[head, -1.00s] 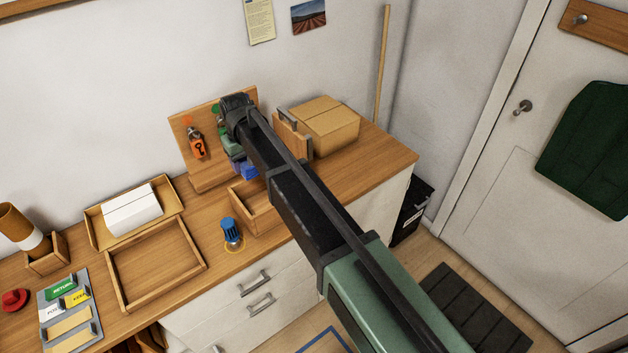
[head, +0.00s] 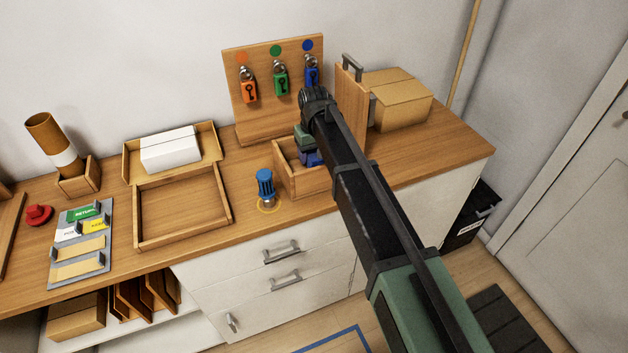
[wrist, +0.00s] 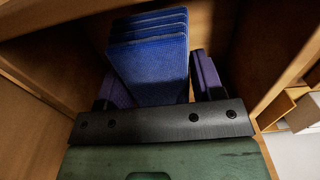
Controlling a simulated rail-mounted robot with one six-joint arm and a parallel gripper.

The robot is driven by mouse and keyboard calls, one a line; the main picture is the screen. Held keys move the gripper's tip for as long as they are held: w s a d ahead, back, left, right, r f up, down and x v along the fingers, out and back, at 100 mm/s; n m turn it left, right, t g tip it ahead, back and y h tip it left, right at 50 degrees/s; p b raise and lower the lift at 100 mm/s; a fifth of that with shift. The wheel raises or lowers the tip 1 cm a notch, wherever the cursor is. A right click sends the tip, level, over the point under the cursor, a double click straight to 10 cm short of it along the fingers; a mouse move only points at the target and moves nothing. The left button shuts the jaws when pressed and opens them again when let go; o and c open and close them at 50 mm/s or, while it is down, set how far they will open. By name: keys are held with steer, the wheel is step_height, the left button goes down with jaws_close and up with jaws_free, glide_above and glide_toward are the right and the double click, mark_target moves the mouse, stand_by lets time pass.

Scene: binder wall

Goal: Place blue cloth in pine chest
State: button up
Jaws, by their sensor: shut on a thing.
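The blue cloth (head: 312,158) is a small folded stack. In the wrist view the cloth (wrist: 150,60) shows its layered folds between my gripper's two purple-sided fingers (wrist: 160,88). My gripper (head: 308,156) is shut on it. The pine chest (head: 291,186) is an open wooden box on the counter, with its lid (head: 349,100) standing upright behind. The cloth is at the chest's opening, and wooden walls (wrist: 35,105) flank it in the wrist view. My arm hides the chest's right part. I cannot tell whether the cloth touches the floor of the chest.
A blue-topped lamp-like item (head: 265,186) stands just left of the chest. A key board (head: 262,100) with three coloured key tags rises behind. A cardboard box (head: 400,100) sits right of the lid. An empty wooden tray (head: 180,208) lies to the left.

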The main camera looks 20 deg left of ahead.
mark_target(314, 151)
step_height(314, 151, down, 5)
steer(key=b, duration=0.4)
steer(key=shift+r, duration=0.5)
steer(key=shift+f, duration=0.2)
steer(key=o, duration=0.9)
steer(key=shift+c, duration=0.2)
steer(key=shift+r, duration=0.1)
step_height(314, 151, up, 12)
steer(key=p, duration=1.2)
steer(key=shift+r+p, duration=0.25)
steer(key=shift+p, duration=0.05)
steer(key=shift+f, duration=0.2)
